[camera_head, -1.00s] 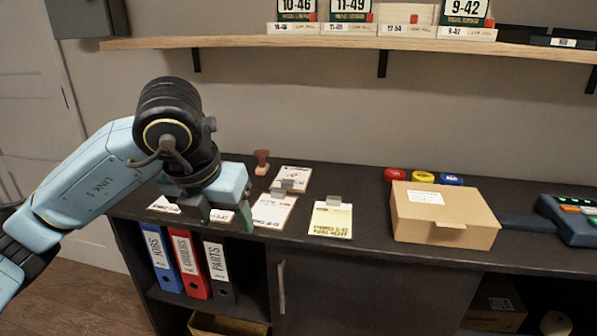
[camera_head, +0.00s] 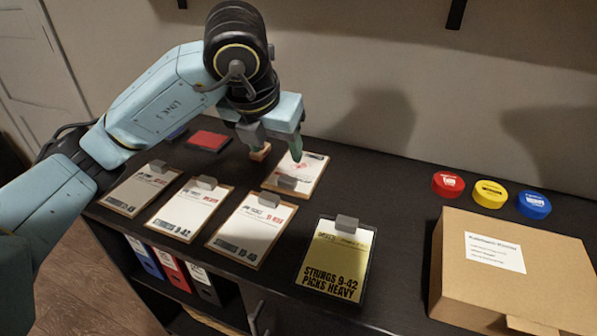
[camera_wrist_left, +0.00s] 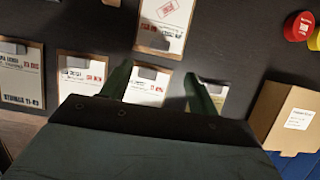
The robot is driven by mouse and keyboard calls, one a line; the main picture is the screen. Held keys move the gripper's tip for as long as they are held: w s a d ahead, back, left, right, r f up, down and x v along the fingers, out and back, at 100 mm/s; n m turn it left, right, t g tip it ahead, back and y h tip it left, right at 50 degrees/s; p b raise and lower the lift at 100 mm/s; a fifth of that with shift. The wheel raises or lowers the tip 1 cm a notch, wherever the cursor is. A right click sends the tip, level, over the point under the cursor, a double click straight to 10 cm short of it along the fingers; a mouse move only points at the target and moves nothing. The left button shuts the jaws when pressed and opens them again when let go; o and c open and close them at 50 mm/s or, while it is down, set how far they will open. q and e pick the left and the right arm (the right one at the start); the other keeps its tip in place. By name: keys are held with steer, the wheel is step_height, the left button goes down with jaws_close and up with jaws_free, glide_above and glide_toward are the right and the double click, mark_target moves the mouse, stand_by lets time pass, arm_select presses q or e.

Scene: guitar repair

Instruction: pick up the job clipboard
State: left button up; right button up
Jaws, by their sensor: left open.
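Several clipboards lie flat on the dark counter. Three with white sheets form a row: a left one (camera_head: 140,192), a middle one (camera_head: 188,212) and a right one (camera_head: 250,233). Another, with a red-stamped sheet (camera_head: 309,172), lies behind them, and one with a yellow sheet (camera_head: 338,262) lies to the right. I cannot tell which is the job clipboard. My left gripper (camera_head: 275,146) is open and empty, pointing down above the back part of the counter near the stamped sheet. In the left wrist view its fingers (camera_wrist_left: 158,82) flank a white-sheet clipboard (camera_wrist_left: 145,87) below. My right gripper is out of view.
A cardboard box (camera_head: 510,270) stands at the right, with red (camera_head: 448,185), yellow (camera_head: 490,194) and blue (camera_head: 534,205) round tins behind it. A red pad (camera_head: 208,141) lies behind the row. Binders (camera_head: 172,268) stand on the shelf below.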

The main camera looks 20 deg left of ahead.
arm_select(q)
glide_above(286, 180)
steer(key=s, duration=0.3)
steer(key=f, duration=0.3)
steer(key=f+b, duration=0.1)
steer(key=shift+w+d+f, duration=0.1)
steer(key=shift+w+f, duration=0.15)
steer(key=shift+f, duration=0.05)
steer(key=b+x, duration=0.1)
steer(key=x, duration=0.4)
steer(key=shift+s+f, duration=0.1)
steer(key=shift+s, duration=0.1)
steer(key=shift+w+f+b, duration=0.2)
steer(key=shift+f+b, duration=0.1)
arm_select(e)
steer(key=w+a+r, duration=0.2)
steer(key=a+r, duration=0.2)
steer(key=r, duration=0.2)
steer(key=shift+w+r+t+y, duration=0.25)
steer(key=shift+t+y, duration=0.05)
arm_select(q)
steer(key=c, duration=1.2)
steer(key=shift+o, duration=0.2)
steer(key=shift+r, duration=0.15)
